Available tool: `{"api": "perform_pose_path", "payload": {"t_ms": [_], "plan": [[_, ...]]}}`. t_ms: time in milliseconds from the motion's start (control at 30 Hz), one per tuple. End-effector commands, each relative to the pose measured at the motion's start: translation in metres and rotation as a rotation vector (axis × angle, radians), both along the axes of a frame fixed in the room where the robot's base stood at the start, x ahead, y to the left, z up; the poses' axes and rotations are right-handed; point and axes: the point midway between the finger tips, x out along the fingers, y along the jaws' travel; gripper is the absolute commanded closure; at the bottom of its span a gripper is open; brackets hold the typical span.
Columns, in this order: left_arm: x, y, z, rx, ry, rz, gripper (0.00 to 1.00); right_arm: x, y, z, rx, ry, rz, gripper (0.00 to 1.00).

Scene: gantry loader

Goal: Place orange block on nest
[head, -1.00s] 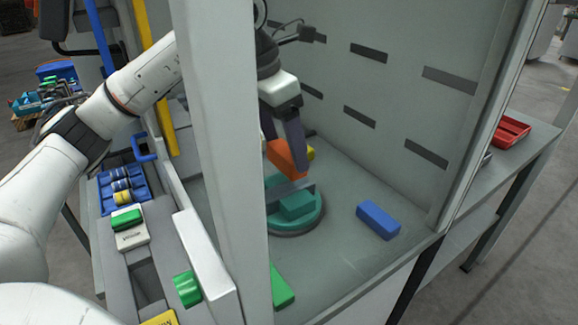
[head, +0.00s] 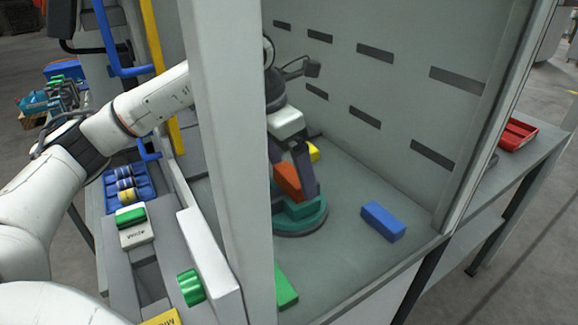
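The orange block (head: 288,181) is between the fingers of my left gripper (head: 293,180), inside the grey enclosure. The fingers stand on both sides of it and appear shut on it. The block looks tilted and is at the teal nest (head: 300,226), a round base with a raised teal part (head: 304,207). Its lower end overlaps the raised part in the picture; I cannot tell whether they touch. The grey post hides part of my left arm. My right gripper is not in view.
A blue block (head: 382,221) lies right of the nest, a yellow block (head: 314,152) behind it, and a green block (head: 285,288) in front, partly behind the grey post (head: 236,130). The enclosure's back wall (head: 400,90) has slots. The floor around the blue block is clear.

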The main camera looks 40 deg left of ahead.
Motion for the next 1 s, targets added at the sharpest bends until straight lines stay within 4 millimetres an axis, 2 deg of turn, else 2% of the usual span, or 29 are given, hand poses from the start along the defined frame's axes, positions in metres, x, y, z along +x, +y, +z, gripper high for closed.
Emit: {"api": "perform_pose_path", "payload": {"t_ms": [233, 367, 800, 1000], "plan": [[0.0, 0.0, 0.002, 0.0, 0.0, 0.0, 0.1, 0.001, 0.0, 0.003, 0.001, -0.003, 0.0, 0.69], [-0.001, 0.001, 0.012, 0.0, -0.003, 0.0, 0.1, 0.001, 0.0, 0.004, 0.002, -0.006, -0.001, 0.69], [-0.023, 0.009, 0.098, -0.001, -0.004, -0.002, 0.1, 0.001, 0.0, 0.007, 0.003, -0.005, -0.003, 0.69], [-0.028, 0.011, 0.116, -0.001, -0.001, -0.001, 0.1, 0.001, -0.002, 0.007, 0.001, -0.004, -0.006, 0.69]]}}
